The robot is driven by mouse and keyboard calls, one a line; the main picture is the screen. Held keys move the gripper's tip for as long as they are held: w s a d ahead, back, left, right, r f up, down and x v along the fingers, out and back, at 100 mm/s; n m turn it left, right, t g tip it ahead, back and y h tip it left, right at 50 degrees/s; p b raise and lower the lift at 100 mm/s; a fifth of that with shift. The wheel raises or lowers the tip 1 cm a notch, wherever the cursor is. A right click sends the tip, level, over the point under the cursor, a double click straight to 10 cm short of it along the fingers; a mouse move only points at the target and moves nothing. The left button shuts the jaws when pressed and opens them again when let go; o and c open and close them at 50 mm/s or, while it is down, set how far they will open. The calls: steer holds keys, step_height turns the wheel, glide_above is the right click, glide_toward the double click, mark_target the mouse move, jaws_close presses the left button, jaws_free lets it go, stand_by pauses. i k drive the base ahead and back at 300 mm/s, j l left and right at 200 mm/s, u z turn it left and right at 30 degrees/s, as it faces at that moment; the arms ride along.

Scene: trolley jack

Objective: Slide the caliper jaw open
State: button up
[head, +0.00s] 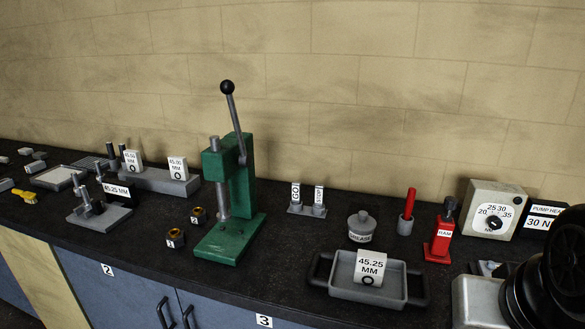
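A green lever press (238,190) stands right of it, with two small dark nuts (198,215) between. A grey tray (345,288) holds a 45.25 MM tag. A red ram (440,240) and dial box (493,212) stand right. A dark rounded shape covers the lower right corner.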

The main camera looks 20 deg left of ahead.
mark_target(98, 206)
steer(key=i+j, duration=0.1)
steer(key=j, duration=0.85)
steer(key=i+j, duration=0.1)
steer(key=j, duration=0.85)
steer(key=i+j, duration=0.1)
steer(key=j, duration=1.85)
steer(key=i+j, duration=0.15)
steer(key=j, duration=0.8)
steer(key=i+j, duration=0.1)
steer(key=j, duration=0.85)
steer(key=i+z, duration=0.05)
